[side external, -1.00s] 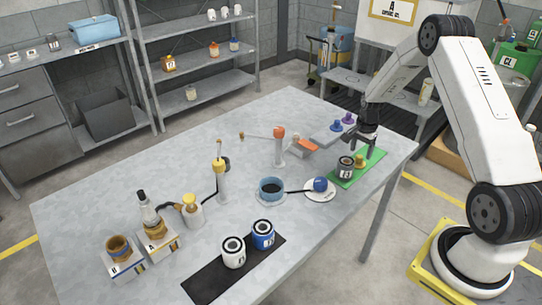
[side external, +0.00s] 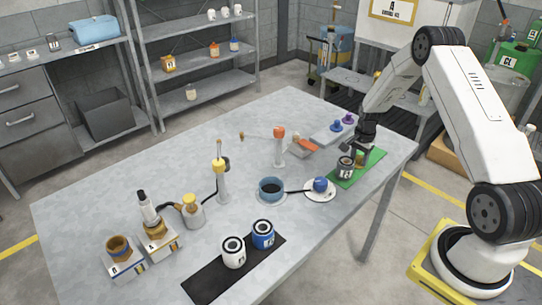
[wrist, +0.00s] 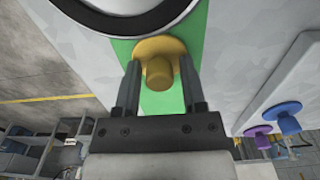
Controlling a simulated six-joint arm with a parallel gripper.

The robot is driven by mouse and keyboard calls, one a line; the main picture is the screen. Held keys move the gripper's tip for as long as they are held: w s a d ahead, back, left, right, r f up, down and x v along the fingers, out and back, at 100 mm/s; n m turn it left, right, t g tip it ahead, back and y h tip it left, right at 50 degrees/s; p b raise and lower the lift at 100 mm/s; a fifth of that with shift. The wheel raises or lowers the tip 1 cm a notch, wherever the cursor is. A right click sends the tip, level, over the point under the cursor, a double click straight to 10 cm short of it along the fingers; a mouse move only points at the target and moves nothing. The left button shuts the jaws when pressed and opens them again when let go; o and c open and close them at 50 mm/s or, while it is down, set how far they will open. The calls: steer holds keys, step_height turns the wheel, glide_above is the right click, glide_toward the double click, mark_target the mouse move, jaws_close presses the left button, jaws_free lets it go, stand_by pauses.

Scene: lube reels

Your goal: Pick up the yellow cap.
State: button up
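The yellow cap (wrist: 159,60) has a wide round flange and a narrower knob, and it rests on the green mat (wrist: 166,101). In the wrist view the two fingers of my gripper (wrist: 160,78) stand on either side of the cap's knob, with a visible gap, so the gripper is open around it. In the side view my gripper (side external: 358,150) is low over the green mat (side external: 370,165), and the yellow cap (side external: 360,160) is partly hidden by it.
A grey reel (side external: 345,168) stands on the mat right beside the cap. A grey tray (side external: 326,135) with blue and purple caps lies behind. A white plate (side external: 320,195) with a blue ball-like part is nearer the front. The table's right edge is close.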

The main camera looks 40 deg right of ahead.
jaws_close()
steer(key=shift+r, duration=0.15)
steer(key=shift+r, duration=0.8)
steer(key=s+a+r, duration=0.7)
steer(key=s+r, duration=0.4)
steer(key=s, duration=0.1)
steer(key=shift+a, duration=0.15)
